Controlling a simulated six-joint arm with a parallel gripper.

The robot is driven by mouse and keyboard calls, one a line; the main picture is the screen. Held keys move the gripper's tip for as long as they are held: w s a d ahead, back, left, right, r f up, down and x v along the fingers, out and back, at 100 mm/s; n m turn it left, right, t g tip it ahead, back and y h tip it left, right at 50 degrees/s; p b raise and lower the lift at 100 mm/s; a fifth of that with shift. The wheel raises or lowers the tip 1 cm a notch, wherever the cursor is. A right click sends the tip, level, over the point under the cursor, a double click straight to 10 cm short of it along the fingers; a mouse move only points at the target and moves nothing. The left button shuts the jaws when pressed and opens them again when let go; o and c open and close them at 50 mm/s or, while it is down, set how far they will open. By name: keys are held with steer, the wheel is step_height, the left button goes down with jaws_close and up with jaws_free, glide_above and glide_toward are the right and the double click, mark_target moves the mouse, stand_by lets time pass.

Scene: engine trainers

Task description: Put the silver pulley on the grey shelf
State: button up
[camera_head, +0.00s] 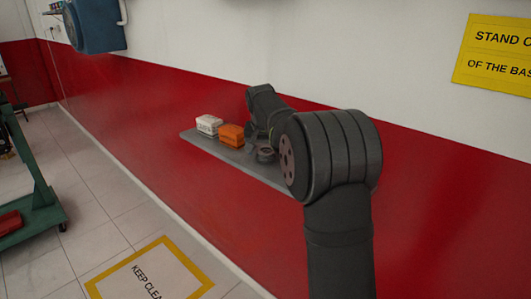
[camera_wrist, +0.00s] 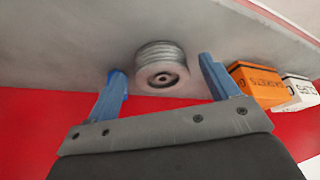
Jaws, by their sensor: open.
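The silver pulley (camera_wrist: 161,66) has a ribbed rim and a dark centre hole. It appears to rest on the grey shelf (camera_wrist: 60,45), which runs along the wall. In the head view a small round grey thing at the arm's end looks like the pulley (camera_head: 266,155), on the shelf (camera_head: 205,144) right of the orange box. My gripper (camera_wrist: 163,70) is open, its blue fingers on either side of the pulley with visible gaps. No contact shows. In the head view my arm hides most of the gripper and the shelf's right part.
An orange box (camera_head: 231,135) stands on the shelf just left of the pulley, and a white box (camera_head: 208,124) stands left of that. A green wheeled frame (camera_head: 40,205) is on the floor at left.

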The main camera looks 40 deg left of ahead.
steer(key=v, duration=1.1)
steer(key=x, duration=1.2)
steer(key=shift+f, duration=0.15)
step_height(320, 180, up, 2)
steer(key=shift+r, duration=0.85)
